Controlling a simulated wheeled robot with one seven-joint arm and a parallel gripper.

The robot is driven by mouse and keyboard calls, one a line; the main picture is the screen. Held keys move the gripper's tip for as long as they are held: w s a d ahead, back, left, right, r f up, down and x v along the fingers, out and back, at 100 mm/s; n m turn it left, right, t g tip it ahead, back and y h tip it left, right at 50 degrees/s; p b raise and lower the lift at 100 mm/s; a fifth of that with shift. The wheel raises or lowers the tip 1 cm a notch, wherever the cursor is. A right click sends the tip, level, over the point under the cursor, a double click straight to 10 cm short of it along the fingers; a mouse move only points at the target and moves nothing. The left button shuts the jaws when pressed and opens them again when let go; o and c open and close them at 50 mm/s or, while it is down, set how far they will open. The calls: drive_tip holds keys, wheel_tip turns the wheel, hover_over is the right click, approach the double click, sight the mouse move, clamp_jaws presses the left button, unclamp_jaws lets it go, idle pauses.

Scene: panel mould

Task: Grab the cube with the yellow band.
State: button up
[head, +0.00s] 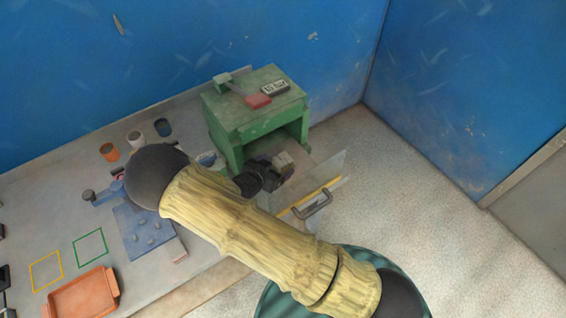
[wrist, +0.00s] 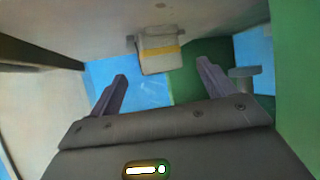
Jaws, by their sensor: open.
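The cube with the yellow band (wrist: 160,50) is pale, with one yellow stripe across it. It shows in the wrist view just beyond my fingertips and between their lines, against a pale grey surface. My gripper (wrist: 161,70) is open, its two purple fingers apart, with nothing held between them. In the head view my gripper (head: 280,169) is at the open front of the green cabinet (head: 231,128). A pale block (head: 283,159) beside the fingers there looks like the same cube, but its band cannot be made out.
A door panel with a yellow stripe and dark handle (head: 318,204) stands out from the cabinet. On the cabinet top are a red-ended item (head: 257,101) and a small display (head: 275,88). Cups, a blue board (head: 138,228) and an orange tray (head: 84,295) are left.

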sight(280, 163)
drive_tip(key=shift+w+d+f+p, duration=0.1)
drive_tip(key=shift+w+d+p, duration=0.25)
drive_tip(key=shift+w+p, duration=0.05)
drive_tip(key=shift+p+x, duration=1.05)
drive_tip(key=shift+x, duration=1.1)
drive_tip(key=shift+f, duration=0.1)
drive_tip(key=c, duration=1.1)
